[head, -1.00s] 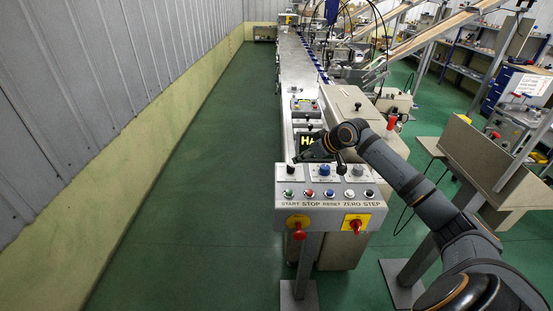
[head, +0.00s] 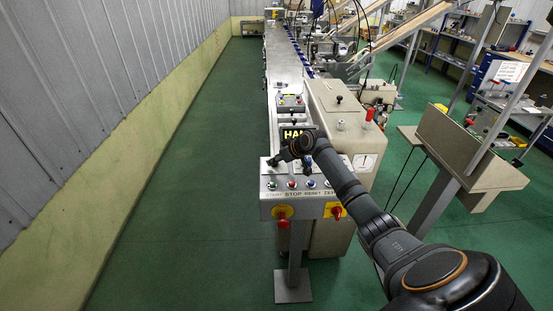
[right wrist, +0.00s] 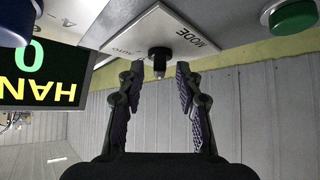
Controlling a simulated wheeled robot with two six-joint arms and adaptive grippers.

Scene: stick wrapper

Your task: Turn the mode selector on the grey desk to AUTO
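The mode selector (right wrist: 159,56) is a black knob on a white plate marked MODE and AUTO in the right wrist view. In the head view my right gripper hides it at the left of the grey desk (head: 300,209). My right gripper (head: 273,160) is over the desk's upper left part. In the right wrist view its fingers (right wrist: 159,74) are apart, one on each side of the knob, with gaps showing between them and it. Which way the knob points is hard to tell. My left gripper is out of view.
A display reading HAN in yellow (right wrist: 40,92) stands close beside the gripper. A green button (right wrist: 292,17) and a blue knob (right wrist: 10,22) are near the plate. Open green floor (head: 190,210) lies left.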

